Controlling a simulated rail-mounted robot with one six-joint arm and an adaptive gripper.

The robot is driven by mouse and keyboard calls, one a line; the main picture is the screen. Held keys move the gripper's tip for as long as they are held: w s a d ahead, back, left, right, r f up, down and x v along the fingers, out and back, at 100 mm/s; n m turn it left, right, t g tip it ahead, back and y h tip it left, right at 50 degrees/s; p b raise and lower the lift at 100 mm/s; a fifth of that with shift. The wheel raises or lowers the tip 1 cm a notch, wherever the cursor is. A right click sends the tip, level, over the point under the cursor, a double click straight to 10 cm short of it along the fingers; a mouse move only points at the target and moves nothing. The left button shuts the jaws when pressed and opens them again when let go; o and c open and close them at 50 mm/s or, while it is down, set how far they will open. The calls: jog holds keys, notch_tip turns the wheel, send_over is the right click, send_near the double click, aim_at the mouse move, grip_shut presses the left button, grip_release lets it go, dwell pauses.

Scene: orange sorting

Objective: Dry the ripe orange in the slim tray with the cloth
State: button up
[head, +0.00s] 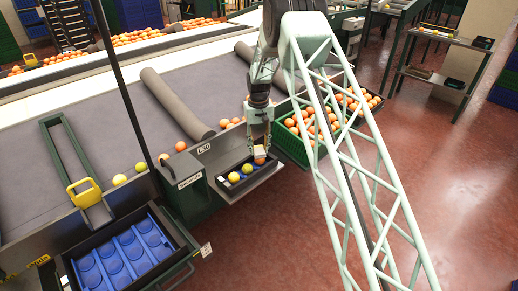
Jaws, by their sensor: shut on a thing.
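The slim tray (249,183) is a narrow dark tray on the metal ledge near the picture's middle. Two yellow fruits (234,177) lie in its left and middle parts. The ripe orange (260,161) lies at its right end, partly hidden from above. My gripper (260,148) points down over that right end. It is shut on a small pale piece that looks like the cloth (259,151). The cloth is right at the top of the orange; I cannot tell if they touch.
A green crate (291,147) full of oranges stands just right of the tray. A dark box (182,188) stands to the left. A blue tray with round hollows (122,256) is at lower left. Loose fruits lie along the grey belt's edge (120,180). Red floor is open at right.

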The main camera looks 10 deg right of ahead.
aim_at(261, 154)
jog(key=shift+s, duration=0.2)
jog(key=shift+s, duration=1.4)
jog(key=shift+f, duration=0.1)
jog(key=shift+w, duration=0.15)
jog(key=shift+w, duration=1.45)
jog(key=shift+s, duration=0.15)
jog(key=shift+s, duration=1.45)
jog(key=shift+w, duration=0.1)
jog(key=shift+w, duration=1.5)
